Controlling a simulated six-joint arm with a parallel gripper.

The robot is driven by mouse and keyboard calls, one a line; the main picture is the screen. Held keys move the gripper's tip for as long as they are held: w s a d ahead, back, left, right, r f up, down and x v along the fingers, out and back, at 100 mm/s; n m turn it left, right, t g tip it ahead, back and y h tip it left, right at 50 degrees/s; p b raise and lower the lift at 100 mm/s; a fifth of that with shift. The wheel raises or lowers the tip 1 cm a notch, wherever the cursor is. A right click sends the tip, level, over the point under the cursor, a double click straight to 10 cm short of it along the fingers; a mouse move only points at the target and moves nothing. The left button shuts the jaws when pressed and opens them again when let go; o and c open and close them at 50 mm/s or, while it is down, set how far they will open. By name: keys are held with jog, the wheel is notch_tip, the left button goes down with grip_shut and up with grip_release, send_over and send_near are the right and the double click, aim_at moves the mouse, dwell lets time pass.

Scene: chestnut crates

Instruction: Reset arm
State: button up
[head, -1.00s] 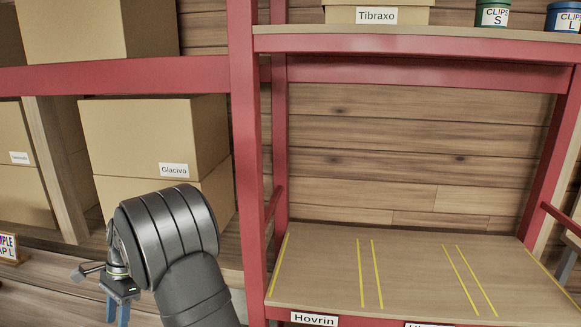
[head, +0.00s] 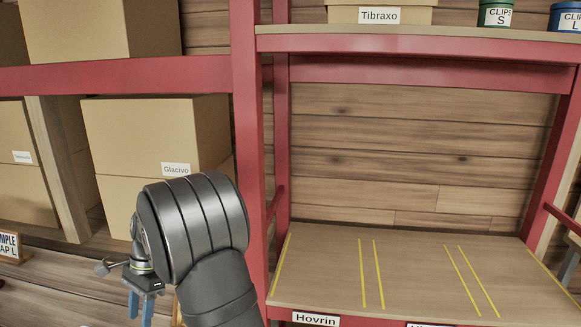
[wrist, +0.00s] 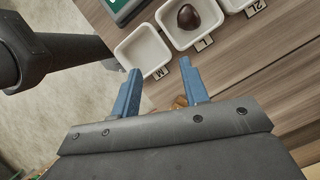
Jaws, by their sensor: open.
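My gripper (head: 147,306) hangs at the lower left of the head view, in front of the shelves, its blue fingers pointing down. In the wrist view my gripper (wrist: 160,78) has its two blue fingers apart, with nothing between them. Beyond the fingertips are a white tray marked M (wrist: 124,58) that looks empty and a white tray marked L (wrist: 177,46) holding a dark brown chestnut (wrist: 188,17). A small orange-brown thing (wrist: 180,101) shows partly behind the right finger.
A red-framed shelf (head: 420,270) with yellow lines stands bare at the right, labelled Hovrin (head: 316,319). Cardboard boxes, one labelled Glacivo (head: 150,130), fill the left shelf behind my arm. A Tibraxo box (head: 345,15) and clip tins (head: 496,14) stand on the upper board.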

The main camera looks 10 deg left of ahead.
jog(key=w+d+r, duration=0.2)
jog(key=d+r, duration=0.1)
jog(key=d, duration=0.1)
jog(key=s+n+t+h, duration=0.3)
jog(key=s+n+h, duration=0.2)
jog(key=s+n, duration=1.4)
jog(key=shift+n+t, duration=0.3)
jog(key=shift+n, duration=0.5)
jog(key=s+a+f, duration=0.3)
jog(key=shift+s+f, duration=0.2)
jog(key=shift+f, duration=0.05)
jog(key=shift+w, duration=0.1)
jog(key=w+d+r+m+g+y, duration=0.1)
jog(key=w+d+r+m+g, duration=0.1)
jog(key=w+m, duration=0.8)
jog(key=w+r+g, duration=0.1)
jog(key=w, duration=0.1)
jog(key=shift+w+d+y, duration=0.2)
jog(key=shift+w+y, duration=0.1)
